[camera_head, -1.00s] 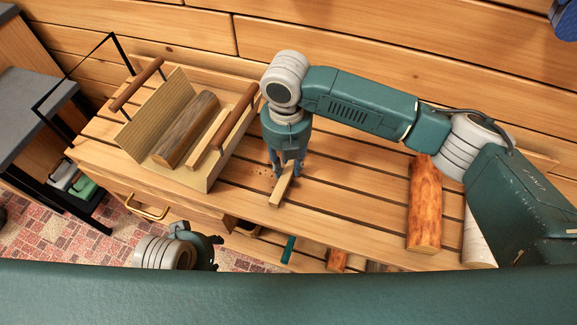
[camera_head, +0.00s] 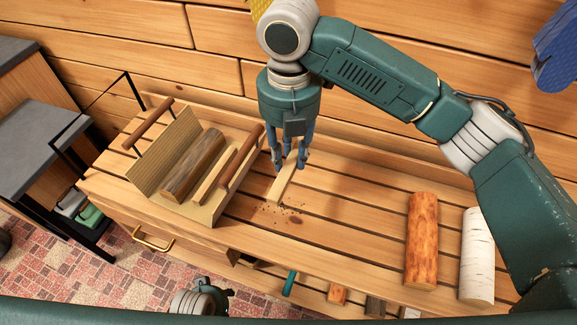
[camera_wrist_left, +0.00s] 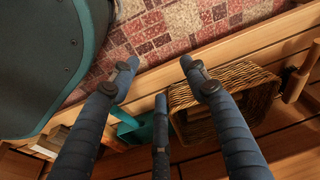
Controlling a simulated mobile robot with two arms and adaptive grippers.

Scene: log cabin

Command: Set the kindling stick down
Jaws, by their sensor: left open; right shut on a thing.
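The kindling stick (camera_head: 284,183) is a pale, thin, square-cut piece. My right gripper (camera_head: 289,160) is shut on its upper part. The stick is tilted, with its lower end over the slatted bench top (camera_head: 340,205), just behind some dark crumbs. I cannot tell whether that end touches the slats. My left gripper (camera_head: 203,300) is low at the front of the bench, partly cut off by my body. In the left wrist view its fingers (camera_wrist_left: 158,75) are spread and empty.
A wooden carrier (camera_head: 208,212) with brown handles holds a grey-brown log (camera_head: 193,165) and a pale strip. An orange-brown log (camera_head: 421,240) and a white birch log (camera_head: 477,255) lie at the right. A wicker basket (camera_wrist_left: 190,125) shows in the left wrist view.

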